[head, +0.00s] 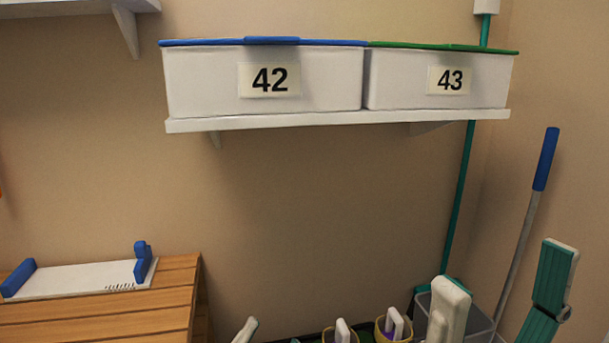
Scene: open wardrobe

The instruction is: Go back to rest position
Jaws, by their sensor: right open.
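My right gripper (508,270) is at the lower right. Its two white fingers with teal ridged pads stand wide apart and point up, with nothing between them. They hang in front of the floor corner and hide part of what stands there. What seems to be one white fingertip of my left gripper (245,329) pokes in at the bottom edge, left of centre. The rest of that gripper is out of frame, so I cannot tell if it is open.
A wall shelf (330,121) holds white boxes 42 (205,85) and 43 (395,85). A slatted wooden stand (120,318) bears a white-and-blue rack (80,280). Yellow containers (394,337), a clear bin (478,322), a teal pole (461,185) and a blue-handled pole (545,160) stand right.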

